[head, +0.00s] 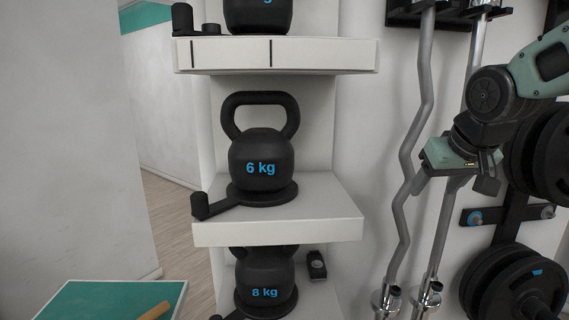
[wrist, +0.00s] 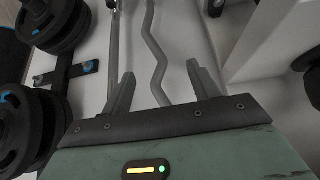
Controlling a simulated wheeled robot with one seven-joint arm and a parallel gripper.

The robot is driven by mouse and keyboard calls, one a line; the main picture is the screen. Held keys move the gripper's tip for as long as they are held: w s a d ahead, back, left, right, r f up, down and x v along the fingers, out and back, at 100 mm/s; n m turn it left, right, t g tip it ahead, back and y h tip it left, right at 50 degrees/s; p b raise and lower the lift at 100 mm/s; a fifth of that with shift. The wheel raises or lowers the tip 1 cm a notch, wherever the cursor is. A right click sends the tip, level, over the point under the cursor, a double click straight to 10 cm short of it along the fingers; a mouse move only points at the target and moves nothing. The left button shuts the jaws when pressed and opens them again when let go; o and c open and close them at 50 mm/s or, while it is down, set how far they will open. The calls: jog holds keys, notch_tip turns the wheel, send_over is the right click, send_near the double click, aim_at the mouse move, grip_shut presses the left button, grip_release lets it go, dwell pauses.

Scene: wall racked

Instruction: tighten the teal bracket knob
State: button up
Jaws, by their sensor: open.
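A dark bracket (head: 510,214) sticks out from the wall rack on the right in the head view. A blue-teal knob (head: 474,218) is at its left end and a grey knob (head: 547,212) at its right end. The bracket also shows at the upper left of the wrist view, with the blue-teal knob (wrist: 89,66) at its end nearer the bars. My gripper (head: 455,186) is open and empty, up and left of the knob in the head view. In the wrist view its fingers (wrist: 160,70) are spread, with the bars behind them and the knob outside them to the left.
A curved bar (head: 405,160) and a straight bar (head: 440,235) hang behind my gripper. Black weight plates (head: 510,285) sit below the bracket, and more plates (head: 550,150) above it. A white shelf (head: 330,210) with a 6 kg kettlebell (head: 262,160) stands to the left.

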jog(key=s+d+f+g, duration=0.3)
jog(key=s+f+g, duration=0.1)
jog(key=s+f, duration=1.2)
jog(key=s+a+f+n+g+b, duration=0.1)
jog(key=s+a+f+n+b, duration=0.2)
jog(key=s+a, duration=0.3)
jog(key=s+a+f+n+g+b, duration=0.1)
jog(key=s+a+f+n+b, duration=0.2)
jog(key=a, duration=0.8)
jog(key=s+n+b, duration=0.1)
jog(key=s, duration=0.1)
jog(key=shift+s+a+g+y, duration=0.2)
jog(key=shift+s+g+y, duration=0.1)
jog(key=shift+s, duration=0.05)
